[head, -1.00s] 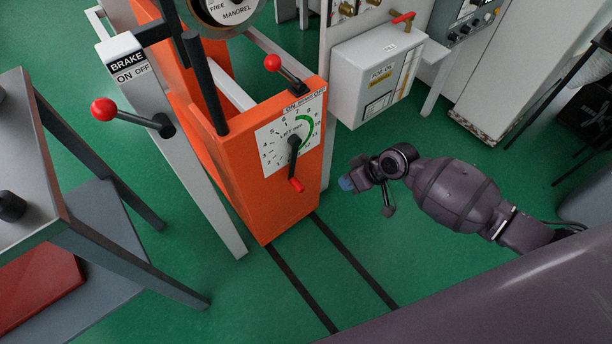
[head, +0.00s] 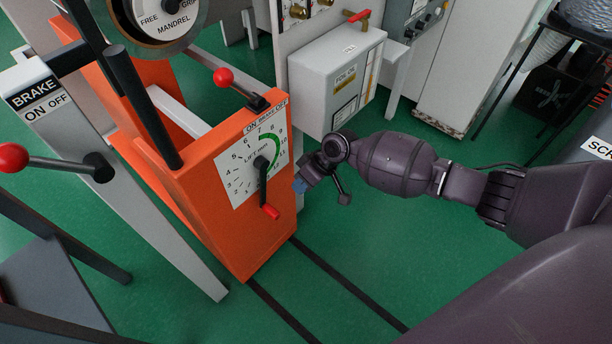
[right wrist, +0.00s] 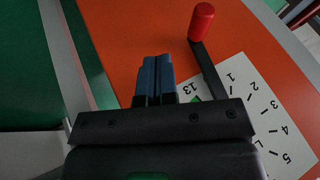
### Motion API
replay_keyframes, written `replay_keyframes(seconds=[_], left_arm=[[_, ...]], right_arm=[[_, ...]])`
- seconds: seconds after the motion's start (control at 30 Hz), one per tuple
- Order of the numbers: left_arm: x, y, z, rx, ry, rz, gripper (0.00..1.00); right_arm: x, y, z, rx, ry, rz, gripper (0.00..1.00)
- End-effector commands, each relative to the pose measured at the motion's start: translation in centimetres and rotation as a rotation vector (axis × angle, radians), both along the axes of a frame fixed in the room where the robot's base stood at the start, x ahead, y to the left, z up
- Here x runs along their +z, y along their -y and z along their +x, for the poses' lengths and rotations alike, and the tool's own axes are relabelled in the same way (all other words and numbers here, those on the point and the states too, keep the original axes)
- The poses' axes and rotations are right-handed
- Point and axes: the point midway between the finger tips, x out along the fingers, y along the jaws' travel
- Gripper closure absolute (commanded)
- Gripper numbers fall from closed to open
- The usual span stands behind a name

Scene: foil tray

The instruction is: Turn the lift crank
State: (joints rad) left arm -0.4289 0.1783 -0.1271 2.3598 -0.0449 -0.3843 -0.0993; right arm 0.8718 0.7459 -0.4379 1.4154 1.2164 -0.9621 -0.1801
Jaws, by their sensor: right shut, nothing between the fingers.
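The lift crank (head: 263,178) is a black arm on the white numbered dial (head: 239,172) of the orange lift housing (head: 238,243). It hangs down from its hub, with a red handle (head: 270,211) at its lower end. My right gripper (head: 298,187) is just right of the dial and the handle, apart from both, its blue fingers pointing toward the housing. In the right wrist view the blue fingers (right wrist: 155,76) are together with nothing between them. The crank's red handle (right wrist: 202,22) is beyond them and to the right there. My left gripper is not in view.
A red-knobbed brake lever (head: 60,164) stands at the left on a grey post. Another red-knobbed lever (head: 240,88) tops the housing. Green floor (head: 375,265) is clear below my right arm.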

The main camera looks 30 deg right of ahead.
Motion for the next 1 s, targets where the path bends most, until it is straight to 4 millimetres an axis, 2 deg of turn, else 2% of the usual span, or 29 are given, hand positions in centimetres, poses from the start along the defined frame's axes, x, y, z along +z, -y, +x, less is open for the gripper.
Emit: replay_keyframes(seconds=[0.03,0.2,0.3,0.5,1.0], left_arm=[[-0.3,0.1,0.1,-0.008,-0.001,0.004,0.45],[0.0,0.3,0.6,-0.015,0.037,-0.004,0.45],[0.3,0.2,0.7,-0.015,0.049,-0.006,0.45],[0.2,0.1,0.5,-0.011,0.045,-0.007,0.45],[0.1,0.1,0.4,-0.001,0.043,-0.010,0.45]], right_arm=[[-1.4,-0.6,-0.1,0.001,-0.008,0.002,1.00],[-3.5,-2.3,0.3,0.002,-0.006,0.002,1.00],[-3.1,-3.6,0.0,0.004,0.001,0.002,1.00],[-3.3,-5.2,-0.6,0.001,0.000,0.001,1.00],[-3.3,-5.5,-0.8,0.000,0.000,0.002,1.00]])
